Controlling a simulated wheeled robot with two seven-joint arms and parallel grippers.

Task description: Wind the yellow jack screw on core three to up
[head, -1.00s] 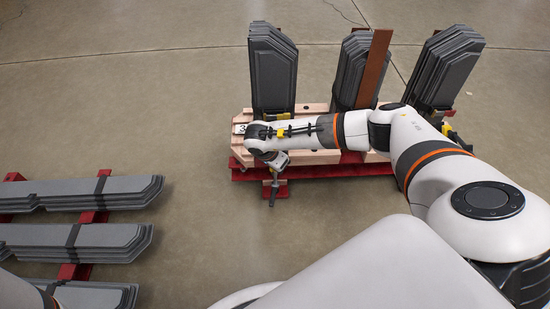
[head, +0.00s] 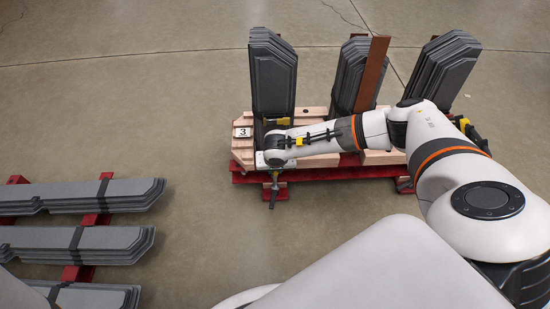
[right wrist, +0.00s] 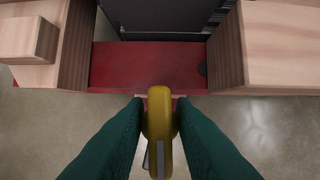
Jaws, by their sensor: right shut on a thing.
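Core three is a stack of dark grey plates (head: 273,80) standing upright on a wooden base, beside a white "3" label (head: 242,132). In the right wrist view, the teal fingers of my right gripper (right wrist: 158,102) are shut on the yellow jack screw (right wrist: 158,135), one finger on each side. In the head view my right wrist hides most of the gripper and the yellow part at the base's front left. A dark bar (head: 274,190) shows just below the wrist, over a red foot. My left gripper is out of view.
The wooden base (head: 243,153) rests on a red frame (head: 330,174). Two more upright plate stacks (head: 349,75) (head: 444,68) and a brown post (head: 372,76) stand to the right. Strapped plate stacks (head: 80,197) lie at left. Floor between is clear.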

